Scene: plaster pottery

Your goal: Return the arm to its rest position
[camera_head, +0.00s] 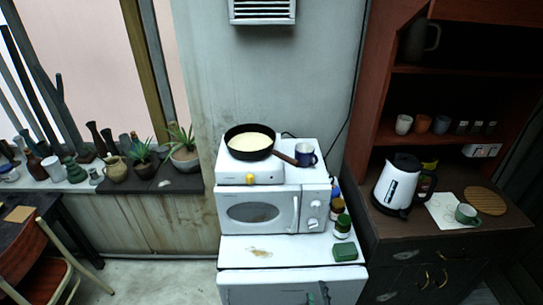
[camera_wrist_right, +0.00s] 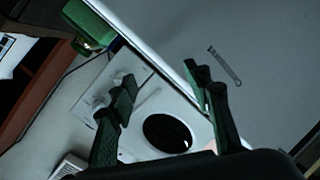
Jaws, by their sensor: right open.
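My right gripper (camera_head: 318,293) shows only as dark green fingertips at the bottom edge of the head view, in front of the white cabinet below the microwave. The right wrist view shows the same gripper (camera_wrist_right: 160,77) with its two fingers well apart and nothing between them. The rest of my right arm is hidden below the head view. My left arm and gripper are in neither view.
A white microwave (camera_head: 265,210) stands on the white cabinet (camera_head: 240,250). On top are a black pan (camera_head: 237,131) with pale food and a blue mug (camera_head: 306,156). A green block (camera_head: 345,251) and jars sit at right. A kettle (camera_head: 396,183) stands on the brown cupboard.

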